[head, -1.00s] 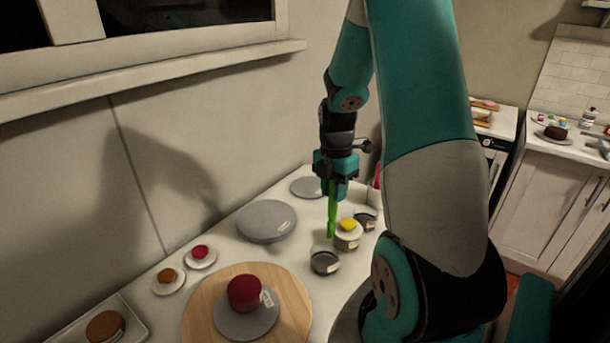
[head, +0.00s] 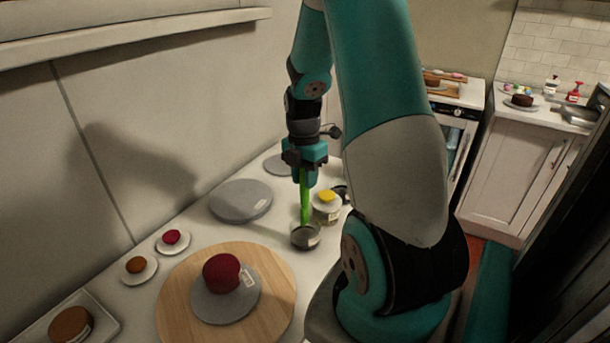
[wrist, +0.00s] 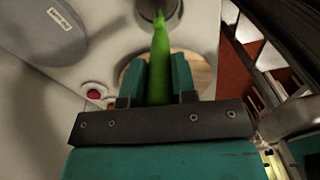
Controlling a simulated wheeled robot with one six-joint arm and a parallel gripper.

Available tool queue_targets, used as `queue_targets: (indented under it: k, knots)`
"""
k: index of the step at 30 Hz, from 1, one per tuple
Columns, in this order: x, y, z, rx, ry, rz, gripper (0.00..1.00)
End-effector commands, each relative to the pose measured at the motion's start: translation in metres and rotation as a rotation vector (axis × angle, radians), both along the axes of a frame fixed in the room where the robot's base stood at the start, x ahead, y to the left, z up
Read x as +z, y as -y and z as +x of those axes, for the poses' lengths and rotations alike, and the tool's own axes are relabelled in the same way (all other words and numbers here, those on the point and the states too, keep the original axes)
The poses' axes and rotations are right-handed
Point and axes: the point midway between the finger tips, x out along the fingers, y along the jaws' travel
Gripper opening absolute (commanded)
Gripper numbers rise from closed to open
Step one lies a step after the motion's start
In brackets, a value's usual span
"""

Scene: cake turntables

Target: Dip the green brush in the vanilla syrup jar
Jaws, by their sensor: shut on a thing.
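My gripper (head: 305,180) is shut on the green brush (head: 305,205), which hangs upright with its tip down. The tip is at the mouth of a small dark jar (head: 305,238) in the head view; I cannot tell how far inside it is. The wrist view shows the brush (wrist: 160,65) between the fingers, its tip over a round grey jar (wrist: 145,12). A pale jar with a yellow top (head: 327,209) stands just right of the brush, and another dark jar (head: 341,193) is partly hidden behind it. The labels are too small to read.
A grey turntable (head: 240,201) lies left of the jars. In front is a round wooden board (head: 173,312) with a red cake (head: 222,272) on a grey disc. Small plates with a red (head: 174,237) and an orange (head: 136,264) item sit at the left. The wall runs along the left.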

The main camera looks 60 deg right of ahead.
Motion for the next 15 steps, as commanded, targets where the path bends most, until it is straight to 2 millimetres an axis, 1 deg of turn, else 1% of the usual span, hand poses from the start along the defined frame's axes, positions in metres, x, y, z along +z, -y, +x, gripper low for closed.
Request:
queue_targets:
  k: [1,15]
  knots:
    - [-0.009,0.000,0.000,0.000,-0.001,0.001,0.02]
    - [-0.050,0.000,0.000,0.001,-0.001,0.000,0.02]
